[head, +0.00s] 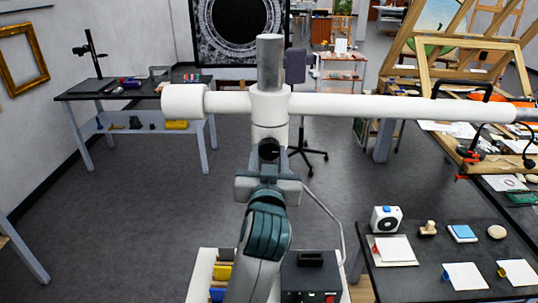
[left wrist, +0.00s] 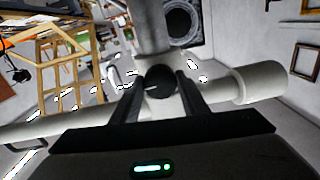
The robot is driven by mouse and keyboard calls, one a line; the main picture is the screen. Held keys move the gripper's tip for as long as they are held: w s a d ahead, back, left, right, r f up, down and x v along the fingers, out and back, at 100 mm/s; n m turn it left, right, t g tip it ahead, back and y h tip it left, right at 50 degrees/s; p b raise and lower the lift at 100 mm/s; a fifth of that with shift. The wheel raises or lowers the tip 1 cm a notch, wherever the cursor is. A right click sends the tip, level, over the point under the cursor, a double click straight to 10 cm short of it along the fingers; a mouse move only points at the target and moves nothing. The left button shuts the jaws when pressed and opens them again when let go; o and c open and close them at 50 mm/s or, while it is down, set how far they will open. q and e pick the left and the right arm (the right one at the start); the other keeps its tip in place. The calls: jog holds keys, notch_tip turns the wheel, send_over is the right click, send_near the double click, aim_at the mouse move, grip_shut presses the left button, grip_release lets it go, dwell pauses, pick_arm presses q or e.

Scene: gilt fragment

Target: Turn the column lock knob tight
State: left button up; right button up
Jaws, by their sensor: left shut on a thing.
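The black lock knob (head: 268,150) sits on the front of a white collar (head: 268,106) on an upright grey column (head: 270,62). A long white horizontal arm (head: 370,106) passes through the collar. In the left wrist view the round knob (left wrist: 158,82) faces me, with a short pale mark on it. My left gripper (head: 268,168) comes up from below at the knob. In the left wrist view its two dark fingers stand on either side of the knob, shut on it. The finger contact is partly hidden in the head view. My right gripper is in neither view.
A dark box with a red light (head: 312,278) stands below, right of my arm. A dark table (head: 410,240) with small objects and papers is at the lower right. A side table (head: 130,90) is at the back left. Wooden easels (head: 470,50) stand at the back right. The left floor is clear.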

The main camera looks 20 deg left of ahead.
pick_arm(q)
jog(key=shift+m, duration=0.5)
jog(key=m, duration=0.2)
jog(key=shift+m, duration=0.3)
jog(key=m, duration=0.5)
jog(key=shift+a, duration=0.1)
jog(key=m, duration=0.5)
jog(key=shift+r+m, duration=0.15)
jog(key=shift+m, duration=1.05)
jog(key=o, duration=0.9)
jog(key=shift+o, duration=0.8)
jog(key=shift+w+a, duration=0.1)
